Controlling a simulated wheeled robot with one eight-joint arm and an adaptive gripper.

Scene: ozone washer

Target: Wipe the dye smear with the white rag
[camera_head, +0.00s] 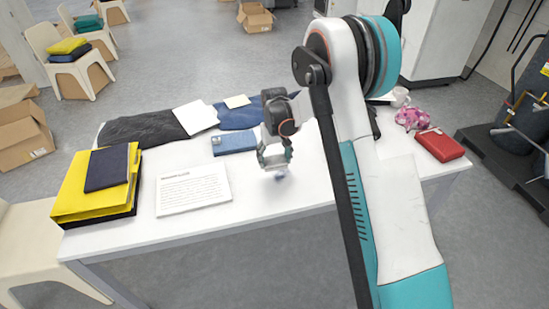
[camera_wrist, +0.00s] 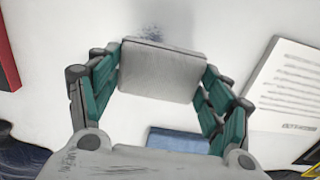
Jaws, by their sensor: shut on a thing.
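The white rag (camera_wrist: 160,72) is a pale grey, folded square in the wrist view. My gripper (camera_wrist: 162,78) is shut on it, with teal fingers at its left and right sides. In the head view my gripper (camera_head: 274,158) is low over the middle of the white table (camera_head: 310,170). The dye smear (camera_wrist: 153,34) is a small bluish-purple speckled patch just beyond the rag's far edge. It also shows in the head view (camera_head: 280,177), just below the gripper. I cannot tell whether the rag touches the table.
A blue box (camera_head: 234,143) lies left of my gripper, and a printed sheet (camera_head: 193,190) lies farther left. Yellow folders (camera_head: 85,205) with a dark book are at the left end. A red case (camera_head: 440,145) is at the right. The tabletop around the smear is clear.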

